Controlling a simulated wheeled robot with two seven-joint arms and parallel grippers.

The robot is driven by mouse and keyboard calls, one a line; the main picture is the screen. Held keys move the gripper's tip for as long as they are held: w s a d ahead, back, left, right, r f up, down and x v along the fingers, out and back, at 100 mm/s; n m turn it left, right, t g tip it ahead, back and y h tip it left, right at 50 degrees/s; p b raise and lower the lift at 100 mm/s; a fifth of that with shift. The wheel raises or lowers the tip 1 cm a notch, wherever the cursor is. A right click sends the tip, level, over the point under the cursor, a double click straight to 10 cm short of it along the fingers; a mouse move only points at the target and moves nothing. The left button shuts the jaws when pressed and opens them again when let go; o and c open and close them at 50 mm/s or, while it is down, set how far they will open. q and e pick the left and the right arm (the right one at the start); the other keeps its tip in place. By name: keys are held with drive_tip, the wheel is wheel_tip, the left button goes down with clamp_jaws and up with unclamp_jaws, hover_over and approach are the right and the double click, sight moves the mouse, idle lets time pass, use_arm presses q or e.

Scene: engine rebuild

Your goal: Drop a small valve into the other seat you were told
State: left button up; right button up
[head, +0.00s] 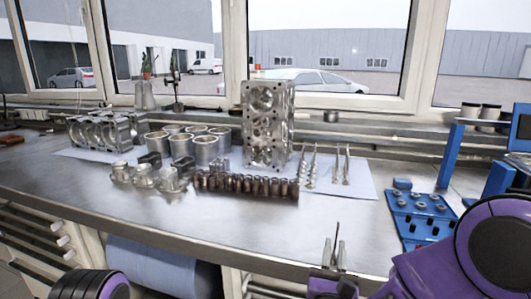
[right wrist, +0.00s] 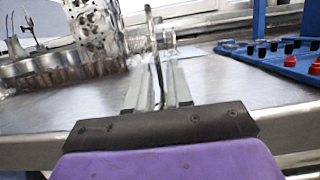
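My right gripper (head: 335,246) is low in front of the bench edge in the head view. Its fingers are closed around a thin dark valve stem (right wrist: 153,50), which sticks up between them in the right wrist view; the valve's head cannot be made out. The cylinder head (head: 283,128), a metal block with round openings, stands upright on the pale mat, beyond and left of the gripper. It also shows at upper left in the right wrist view (right wrist: 98,25). Slim valves (head: 347,166) stand upright on the mat to its right. My left gripper is out of view.
A row of dark cylindrical parts (head: 245,186) lies before the cylinder head. Metal sleeves (head: 205,152) and an engine block (head: 98,130) stand to the left. A blue rack (head: 420,216) is at right. The bench (head: 330,215) between gripper and mat is clear.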

clamp_jaws()
wheel_tip(320, 180, up, 9)
drive_tip(key=p, duration=0.5)
idle(0.4)
drive_tip(key=s+a+r+p, duration=0.2)
drive_tip(key=s+r+p, duration=0.2)
drive_tip(key=s+r, duration=0.5)
drive_tip(key=shift+s+a, duration=0.35)
drive_tip(key=shift+a, duration=0.05)
